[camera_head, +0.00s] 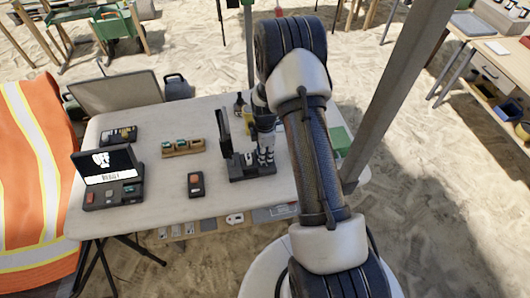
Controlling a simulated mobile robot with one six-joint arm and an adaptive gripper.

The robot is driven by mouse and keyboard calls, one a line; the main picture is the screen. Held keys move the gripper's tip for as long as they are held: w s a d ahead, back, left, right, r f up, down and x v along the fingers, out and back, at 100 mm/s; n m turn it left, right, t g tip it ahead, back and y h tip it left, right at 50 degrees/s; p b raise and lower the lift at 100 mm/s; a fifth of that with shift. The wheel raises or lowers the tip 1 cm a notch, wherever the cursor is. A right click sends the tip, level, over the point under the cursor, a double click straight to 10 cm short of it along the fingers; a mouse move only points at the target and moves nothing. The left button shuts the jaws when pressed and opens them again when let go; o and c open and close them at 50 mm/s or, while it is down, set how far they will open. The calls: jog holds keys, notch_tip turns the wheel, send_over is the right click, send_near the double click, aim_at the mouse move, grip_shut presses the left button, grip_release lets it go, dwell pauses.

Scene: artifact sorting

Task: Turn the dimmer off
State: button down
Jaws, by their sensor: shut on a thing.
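My gripper (264,142) points down at the right part of a dark device (252,173) on the table, behind my arm. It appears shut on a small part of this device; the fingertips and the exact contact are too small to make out. A tall black upright piece (223,130) stands at the device's left side. No part is clearly marked as the dimmer, so I cannot tell its setting. A small dark box (195,184) with an orange-red top lies apart, left of the device.
The pale table (150,204) also holds a screen unit (108,167), a wooden tray with small items (182,148) and a dark case (119,135). A grey post (397,85) rises at the right. An orange vest (35,170) hangs at the left.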

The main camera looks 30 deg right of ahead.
jog(key=c, duration=1.4)
grip_release()
jog(key=shift+o, duration=0.2)
jog(key=shift+r, duration=0.1)
notch_tip(320, 180, up, 12)
